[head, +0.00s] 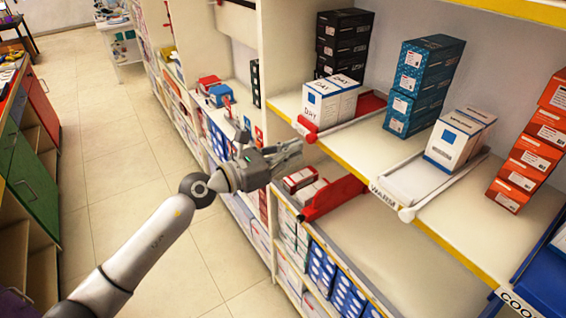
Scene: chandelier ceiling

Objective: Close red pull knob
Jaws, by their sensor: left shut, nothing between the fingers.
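A red sliding tray (371,103) is on the upper shelf, with white DAY boxes (331,100) on it. A small red knob (311,137) shows at the tray's front end, by the shelf's front edge. My left gripper (297,149) reaches in from the left, its fingers shut and empty. Its tips are just below and left of the red knob in the picture; I cannot tell whether they touch it. My right gripper is not in view.
Blue boxes (425,83) and orange boxes (533,143) are stacked on the shelf. The tiled floor (122,160) on the left is clear.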

